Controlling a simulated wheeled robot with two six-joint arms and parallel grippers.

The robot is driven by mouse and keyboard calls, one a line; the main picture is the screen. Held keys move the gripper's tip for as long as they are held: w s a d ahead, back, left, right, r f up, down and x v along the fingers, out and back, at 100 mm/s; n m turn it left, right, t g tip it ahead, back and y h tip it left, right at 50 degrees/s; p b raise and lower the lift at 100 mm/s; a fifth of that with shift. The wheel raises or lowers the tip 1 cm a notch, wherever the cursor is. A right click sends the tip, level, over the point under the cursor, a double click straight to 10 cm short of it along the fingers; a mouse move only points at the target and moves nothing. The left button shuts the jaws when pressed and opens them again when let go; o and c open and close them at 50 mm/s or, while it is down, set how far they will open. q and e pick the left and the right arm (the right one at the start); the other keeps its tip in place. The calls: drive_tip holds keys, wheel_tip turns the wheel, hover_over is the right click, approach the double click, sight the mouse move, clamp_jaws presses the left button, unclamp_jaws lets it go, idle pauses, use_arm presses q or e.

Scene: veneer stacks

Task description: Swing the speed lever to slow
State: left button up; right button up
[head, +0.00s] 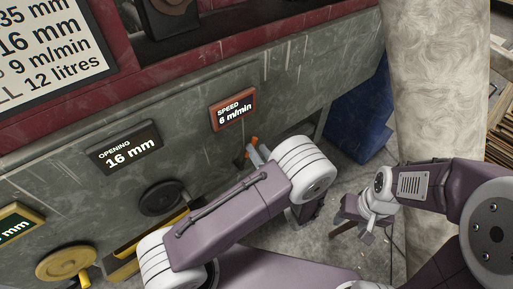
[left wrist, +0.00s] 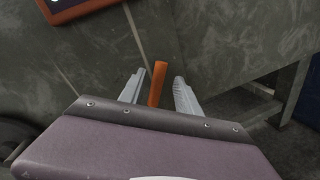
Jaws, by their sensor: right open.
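The speed lever has an orange handle (left wrist: 157,84); only a little of the orange (head: 253,141) shows in the head view, below the red-framed speed display (head: 233,109), which reads 6 m/min. My left gripper (head: 259,153) is at the lever, mostly hidden behind my own arm in the head view. In the left wrist view its two fingers (left wrist: 156,90) are open, one on each side of the orange handle, with a gap on both sides. The lever's lower part is hidden. My right gripper (head: 366,217) is open and away from the machine, over the floor.
The grey machine panel carries an opening display (head: 126,153) reading 16 mm, a black handwheel (head: 163,197) and a yellow handwheel (head: 67,264) left of the lever. A blue object (head: 361,112) and a pale column (head: 437,80) stand to the right. Floor shows between.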

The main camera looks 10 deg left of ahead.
use_arm(q)
drive_tip(key=v, duration=0.7)
drive_tip(key=shift+s+d, duration=0.25)
drive_tip(key=shift+d, duration=0.05)
